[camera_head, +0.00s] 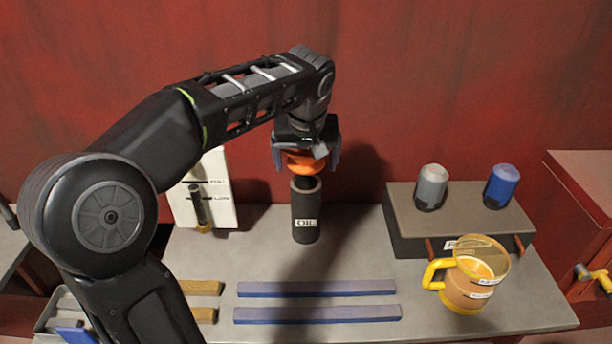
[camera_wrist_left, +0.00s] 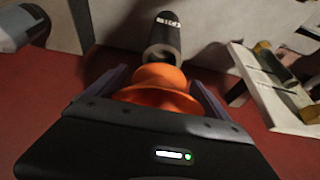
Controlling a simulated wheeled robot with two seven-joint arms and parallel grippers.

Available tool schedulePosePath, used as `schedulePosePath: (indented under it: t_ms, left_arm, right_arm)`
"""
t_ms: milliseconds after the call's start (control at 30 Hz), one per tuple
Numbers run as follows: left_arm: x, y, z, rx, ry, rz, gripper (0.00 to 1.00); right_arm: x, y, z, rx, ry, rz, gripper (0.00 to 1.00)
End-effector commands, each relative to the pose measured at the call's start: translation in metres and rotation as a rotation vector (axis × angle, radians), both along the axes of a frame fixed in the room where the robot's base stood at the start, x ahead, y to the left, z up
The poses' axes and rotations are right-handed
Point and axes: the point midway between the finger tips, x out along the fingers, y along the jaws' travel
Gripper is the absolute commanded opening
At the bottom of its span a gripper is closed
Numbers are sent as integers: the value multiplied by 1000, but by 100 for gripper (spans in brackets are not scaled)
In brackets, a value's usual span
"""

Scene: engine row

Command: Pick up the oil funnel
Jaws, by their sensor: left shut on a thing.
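The orange oil funnel (camera_head: 305,162) is between the fingers of my left gripper (camera_head: 306,158), which is shut on it. In the head view it is directly over the dark cylinder marked OIL (camera_head: 306,215). In the left wrist view the orange funnel (camera_wrist_left: 160,88) sits between the two fingers, with the OIL cylinder (camera_wrist_left: 163,42) just beyond it. I cannot tell whether the funnel's lower end touches the cylinder or is inside it. My right gripper is not in view.
An amber jug (camera_head: 468,287) stands at the front right of the grey bench (camera_head: 270,258). Behind it, a raised shelf (camera_head: 462,215) holds a grey and a blue container. Blue bars (camera_head: 317,314) lie at the front. A white card marked FULL and LOW (camera_head: 217,200) stands left of the cylinder.

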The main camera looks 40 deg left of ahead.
Motion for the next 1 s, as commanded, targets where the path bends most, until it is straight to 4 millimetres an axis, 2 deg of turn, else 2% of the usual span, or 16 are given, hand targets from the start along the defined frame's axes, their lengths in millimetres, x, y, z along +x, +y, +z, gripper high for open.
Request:
schedulePosePath:
  t_ms: [100, 300, 1000]
  left_arm:
    - [1, 0, 24, 0, -4, 0, 49]
    - [0, 0, 44, 0, 0, 1, 49]
    - [1, -1, 43, 0, 1, -4, 49]
  right_arm:
    - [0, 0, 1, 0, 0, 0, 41]
    - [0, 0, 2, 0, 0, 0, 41]
    - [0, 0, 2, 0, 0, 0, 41]
